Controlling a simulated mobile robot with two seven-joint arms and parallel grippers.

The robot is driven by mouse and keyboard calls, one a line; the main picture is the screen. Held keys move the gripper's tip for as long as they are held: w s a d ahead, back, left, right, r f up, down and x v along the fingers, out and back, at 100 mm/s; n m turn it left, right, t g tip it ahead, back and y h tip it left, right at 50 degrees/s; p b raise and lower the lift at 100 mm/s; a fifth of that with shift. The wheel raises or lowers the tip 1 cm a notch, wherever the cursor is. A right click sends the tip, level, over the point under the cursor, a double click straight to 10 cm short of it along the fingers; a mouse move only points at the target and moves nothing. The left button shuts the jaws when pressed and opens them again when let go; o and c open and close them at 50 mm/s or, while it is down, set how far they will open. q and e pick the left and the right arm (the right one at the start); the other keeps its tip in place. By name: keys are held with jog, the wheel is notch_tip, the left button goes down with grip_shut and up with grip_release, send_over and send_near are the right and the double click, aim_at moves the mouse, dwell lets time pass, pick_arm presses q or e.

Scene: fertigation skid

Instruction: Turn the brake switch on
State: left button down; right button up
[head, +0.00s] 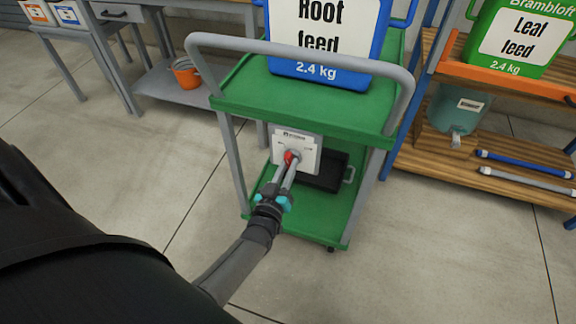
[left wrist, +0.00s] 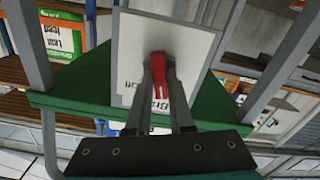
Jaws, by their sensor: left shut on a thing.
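The brake switch is a red handle (head: 291,157) on a white panel (head: 306,151) mounted on the green trolley, below its top shelf. My left gripper (head: 289,164) reaches in from the left and is shut on the red handle. In the left wrist view, the red handle (left wrist: 162,82) sits between the two fingers of the left gripper (left wrist: 160,68), in front of the white panel (left wrist: 190,42). The panel's lettering is partly covered by the fingers, with "Bra" and "On" showing. My right gripper is not in view.
The green trolley (head: 240,92) has a grey push handle (head: 290,48) and carries a blue Root feed container (head: 325,72). A black tray (head: 325,172) lies on its lower shelf. Wooden shelving (head: 420,157) stands at right, a grey bench (head: 100,30) at left. The floor in front is clear.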

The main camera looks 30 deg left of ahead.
pick_arm(q)
jog(key=n, duration=0.5)
jog(key=shift+n, duration=0.3)
dwell(0.4)
jog(key=c, duration=0.8)
grip_release()
jog(key=shift+s, duration=0.15)
